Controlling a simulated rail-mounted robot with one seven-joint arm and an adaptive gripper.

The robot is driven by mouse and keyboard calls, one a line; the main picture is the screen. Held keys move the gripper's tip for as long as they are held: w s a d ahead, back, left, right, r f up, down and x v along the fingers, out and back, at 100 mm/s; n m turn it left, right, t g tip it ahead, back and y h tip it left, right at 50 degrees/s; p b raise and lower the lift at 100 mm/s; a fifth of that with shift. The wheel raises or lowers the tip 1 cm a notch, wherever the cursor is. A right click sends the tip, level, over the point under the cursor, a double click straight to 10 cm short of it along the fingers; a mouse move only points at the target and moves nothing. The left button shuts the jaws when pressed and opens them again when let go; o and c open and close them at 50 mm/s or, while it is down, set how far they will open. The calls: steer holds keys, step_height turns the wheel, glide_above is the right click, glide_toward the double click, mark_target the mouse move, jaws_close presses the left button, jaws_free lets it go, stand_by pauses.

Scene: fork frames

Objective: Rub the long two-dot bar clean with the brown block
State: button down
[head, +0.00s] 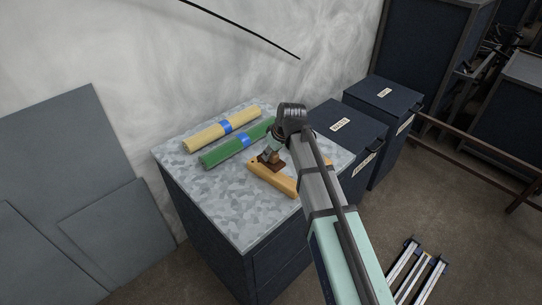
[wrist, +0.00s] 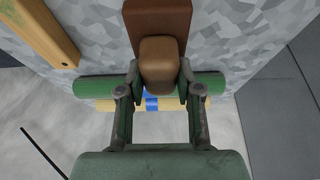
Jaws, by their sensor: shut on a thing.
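The long bar (head: 281,182) is light orange-brown wood and lies on the grey mottled cabinet top, with a dark dot near its far end. In the wrist view the bar (wrist: 42,30) is at the upper left, with one dot showing. My gripper (head: 271,153) is shut on the knob of the brown block (head: 271,164); the block (wrist: 158,18) also shows in the wrist view between the fingers (wrist: 159,82). In the head view the block overlaps the bar's far part; in the wrist view it appears beside the bar. I cannot tell whether they touch.
A green roll (head: 222,153) and a yellow roll (head: 206,137), each with a blue band, lie behind on the cabinet top (head: 222,211). The top's near left is clear. Dark cabinets (head: 345,131) stand to the right. A pale wall is behind.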

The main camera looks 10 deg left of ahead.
steer(key=shift+r+p, duration=0.8)
steer(key=shift+r, duration=1)
steer(key=shift+d+f, duration=0.1)
steer(key=shift+f, duration=0.05)
